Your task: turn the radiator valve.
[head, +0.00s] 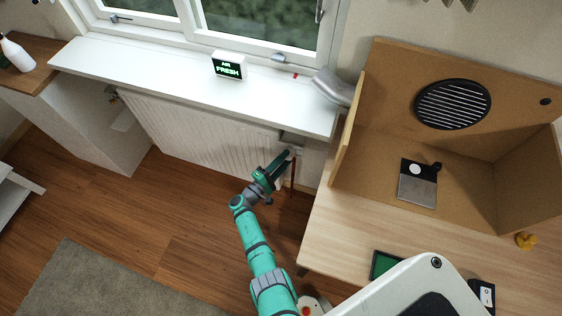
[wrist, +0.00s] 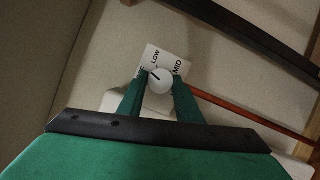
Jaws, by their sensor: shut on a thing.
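The radiator valve (wrist: 160,80) is a round white knob with a dark pointer mark, in the wrist view. In the head view my gripper (head: 290,153) is at the right end of the white radiator (head: 190,130), under the sill; the knob is hidden there.
A reddish pipe (wrist: 245,112) runs beside the valve. The white window sill (head: 180,80) overhangs the radiator. A wooden desk (head: 330,230) with an open brown box (head: 385,70) stands close on the right. The wood floor (head: 180,195) left of my arm is clear.

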